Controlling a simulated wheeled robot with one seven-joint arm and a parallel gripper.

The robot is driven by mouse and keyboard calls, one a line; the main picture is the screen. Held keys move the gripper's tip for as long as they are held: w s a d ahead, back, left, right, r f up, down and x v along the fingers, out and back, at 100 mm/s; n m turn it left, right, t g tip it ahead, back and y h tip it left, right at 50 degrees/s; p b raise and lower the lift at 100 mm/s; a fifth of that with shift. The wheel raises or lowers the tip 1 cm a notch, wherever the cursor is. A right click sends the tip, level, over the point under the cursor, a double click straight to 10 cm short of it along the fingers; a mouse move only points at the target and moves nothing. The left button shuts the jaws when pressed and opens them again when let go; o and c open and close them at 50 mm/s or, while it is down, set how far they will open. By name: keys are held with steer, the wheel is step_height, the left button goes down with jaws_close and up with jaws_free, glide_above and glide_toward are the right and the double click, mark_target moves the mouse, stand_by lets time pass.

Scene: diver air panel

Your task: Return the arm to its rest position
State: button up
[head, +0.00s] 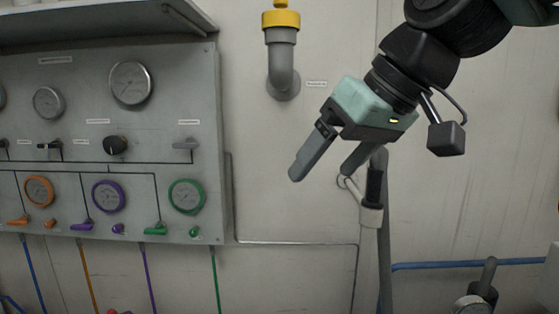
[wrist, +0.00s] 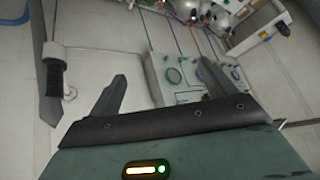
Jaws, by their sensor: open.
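My gripper (head: 325,166) is at the right of centre in the head view, tilted down and to the left in front of the pale wall. Its two grey fingers are spread apart with nothing between them. In the wrist view my gripper (wrist: 163,85) shows both fingers apart at the middle. The grey air panel (head: 218,140) stands to the left of my gripper in the head view, apart from it. It also shows beyond the fingers in the wrist view (wrist: 160,75).
A grey pipe with a yellow cap (head: 281,50) is on the wall left of my gripper. A grey post with a black-handled tool (head: 373,190) stands just below and behind the fingers. A blue hose (head: 460,264) runs along the lower right. The wall right of the panel is mostly bare.

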steer(key=s+d+f+g+h, duration=0.2)
steer(key=s+f, duration=0.6)
steer(key=f, duration=0.4)
steer(key=s+d+f+g+h, duration=0.2)
steer(key=s+d+f, duration=0.3)
steer(key=s+f, duration=0.3)
step_height(320, 180, down, 5)
steer(key=shift+r+g+h, duration=0.1)
steer(key=shift+g+h, duration=0.3)
steer(key=shift+h, duration=0.1)
steer(key=shift+s+d, duration=0.1)
